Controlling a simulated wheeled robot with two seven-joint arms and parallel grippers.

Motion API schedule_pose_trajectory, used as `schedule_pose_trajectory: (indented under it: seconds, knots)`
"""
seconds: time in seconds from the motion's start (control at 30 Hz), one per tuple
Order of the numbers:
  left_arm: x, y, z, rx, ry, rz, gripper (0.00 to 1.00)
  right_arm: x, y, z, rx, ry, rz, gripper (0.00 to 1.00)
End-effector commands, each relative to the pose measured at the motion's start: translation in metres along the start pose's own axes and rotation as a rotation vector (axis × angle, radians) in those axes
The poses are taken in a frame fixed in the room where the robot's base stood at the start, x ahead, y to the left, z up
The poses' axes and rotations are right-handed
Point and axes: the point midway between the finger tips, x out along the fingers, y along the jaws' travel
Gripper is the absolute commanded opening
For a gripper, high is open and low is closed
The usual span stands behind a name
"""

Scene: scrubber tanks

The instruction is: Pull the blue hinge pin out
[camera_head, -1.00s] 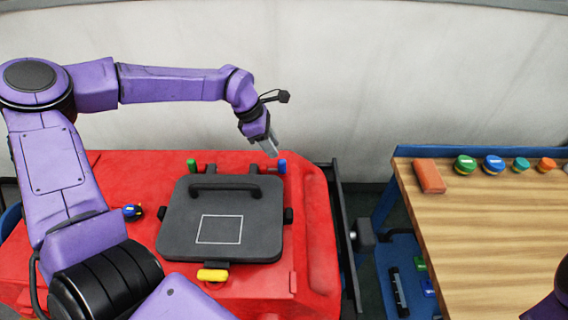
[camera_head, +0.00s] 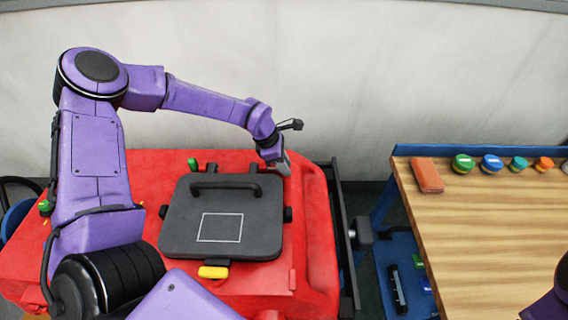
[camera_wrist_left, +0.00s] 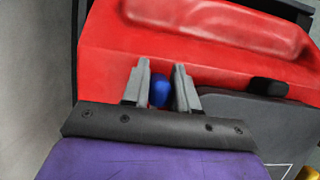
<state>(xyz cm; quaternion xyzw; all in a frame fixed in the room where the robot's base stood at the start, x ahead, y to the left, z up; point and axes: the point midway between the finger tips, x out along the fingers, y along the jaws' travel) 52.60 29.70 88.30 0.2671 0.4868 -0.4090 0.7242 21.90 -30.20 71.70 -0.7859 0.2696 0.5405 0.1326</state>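The blue hinge pin (camera_wrist_left: 159,91) shows in the left wrist view as a rounded blue head between the two grey fingers of my left gripper (camera_wrist_left: 161,86). The fingers stand apart on either side of it; a narrow gap shows on its right side. In the head view my left gripper (camera_head: 284,166) points down at the back right corner of the dark grey lid (camera_head: 262,228) and hides the pin. The green pin (camera_head: 193,164) stands at the lid's back left. My right gripper is not in view.
The lid has a black handle (camera_head: 225,186) and a yellow latch (camera_head: 213,272) in front, on the red tank body (camera_head: 312,230). A wooden table (camera_head: 490,240) at the right holds an orange block (camera_head: 427,175) and several coloured round items. A pale wall stands behind.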

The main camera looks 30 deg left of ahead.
Motion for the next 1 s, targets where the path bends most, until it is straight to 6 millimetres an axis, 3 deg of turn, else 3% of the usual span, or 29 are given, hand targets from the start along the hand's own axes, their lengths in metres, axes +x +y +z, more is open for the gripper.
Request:
schedule_pose_trajectory:
  seconds: [0.17,0.4,0.43,0.47,0.77,0.87,1.0]
  knots:
    - [0.007,0.0,0.007,0.001,-0.002,0.001,0.0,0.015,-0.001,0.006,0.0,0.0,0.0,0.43]
    - [0.004,0.0,0.012,0.002,-0.001,0.002,0.0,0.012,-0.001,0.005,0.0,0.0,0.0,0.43]
    - [0.004,0.0,0.012,0.002,-0.001,0.002,0.31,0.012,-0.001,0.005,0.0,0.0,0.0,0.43]
    - [0.004,0.0,0.012,0.002,-0.001,0.002,0.34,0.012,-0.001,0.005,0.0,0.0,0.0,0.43]
    - [0.001,0.001,0.01,-0.001,-0.001,0.003,0.34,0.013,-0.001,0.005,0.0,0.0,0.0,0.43]
    - [-0.012,0.001,0.01,-0.002,-0.003,0.004,0.34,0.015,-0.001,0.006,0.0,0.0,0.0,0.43]
    - [-0.046,0.002,0.011,0.0,-0.006,0.007,0.34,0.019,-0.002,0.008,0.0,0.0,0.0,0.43]
